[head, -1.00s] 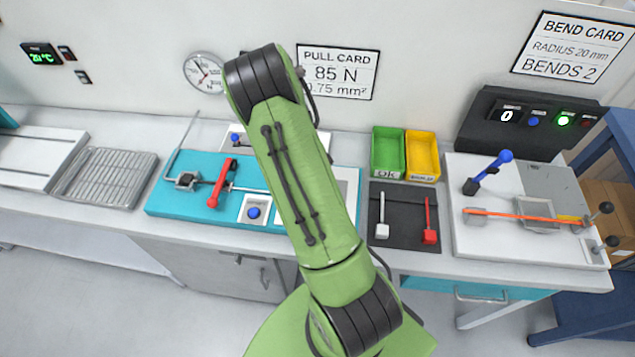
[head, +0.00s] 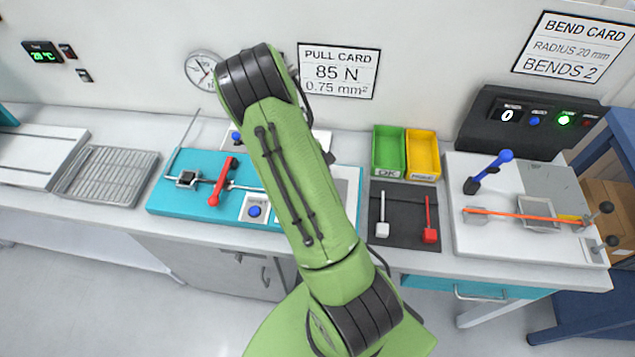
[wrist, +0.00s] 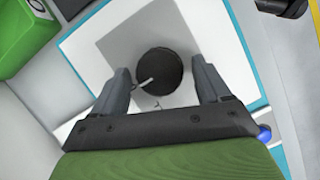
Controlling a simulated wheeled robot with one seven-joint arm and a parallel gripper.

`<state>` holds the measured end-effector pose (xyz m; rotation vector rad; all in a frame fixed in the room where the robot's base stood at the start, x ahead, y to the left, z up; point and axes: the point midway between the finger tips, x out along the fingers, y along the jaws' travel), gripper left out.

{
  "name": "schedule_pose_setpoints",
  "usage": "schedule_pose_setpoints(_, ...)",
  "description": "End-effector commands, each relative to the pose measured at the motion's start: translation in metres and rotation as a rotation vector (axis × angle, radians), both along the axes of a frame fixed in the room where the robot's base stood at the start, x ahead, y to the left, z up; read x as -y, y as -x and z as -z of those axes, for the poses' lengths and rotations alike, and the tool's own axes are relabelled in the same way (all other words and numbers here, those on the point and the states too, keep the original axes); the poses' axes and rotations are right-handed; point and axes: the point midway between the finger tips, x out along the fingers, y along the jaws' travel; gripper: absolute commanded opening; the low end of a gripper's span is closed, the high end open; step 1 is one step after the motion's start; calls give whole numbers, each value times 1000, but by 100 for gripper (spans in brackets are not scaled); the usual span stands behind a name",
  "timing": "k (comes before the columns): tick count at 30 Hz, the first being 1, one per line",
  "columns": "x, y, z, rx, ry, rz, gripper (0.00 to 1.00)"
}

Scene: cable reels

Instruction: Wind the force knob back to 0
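The force knob (wrist: 163,70) is a round black knob in the wrist view, on a grey patch of a white panel (wrist: 92,48). Its white pointer line points left and slightly down in the picture. A small mark shows below the knob, too small to read. My gripper (wrist: 161,82) is open, with one finger on each side of the knob. Narrow gaps show between the fingers and the knob; I cannot tell how deep the fingers reach. In the head view my arm hides the knob and the gripper.
The teal pull rig (head: 170,200) has a red lever (head: 222,182) and a blue button (head: 254,211). Green (head: 388,150) and yellow (head: 423,155) bins stand to the right of my arm. A pull card (head: 338,71) reads 85 N. A dial gauge (head: 197,69) is partly covered by my arm.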

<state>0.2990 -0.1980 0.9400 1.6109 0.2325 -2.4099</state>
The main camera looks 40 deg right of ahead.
Motion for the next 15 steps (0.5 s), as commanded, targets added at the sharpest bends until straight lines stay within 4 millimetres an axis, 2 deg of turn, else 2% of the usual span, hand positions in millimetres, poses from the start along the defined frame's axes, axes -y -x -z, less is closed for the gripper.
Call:
schedule_pose_setpoints(10, 0, -2, -4, 2, 3, 2, 80)
schedule_pose_setpoints(15, -3, -16, -38, 7, 5, 0, 80)
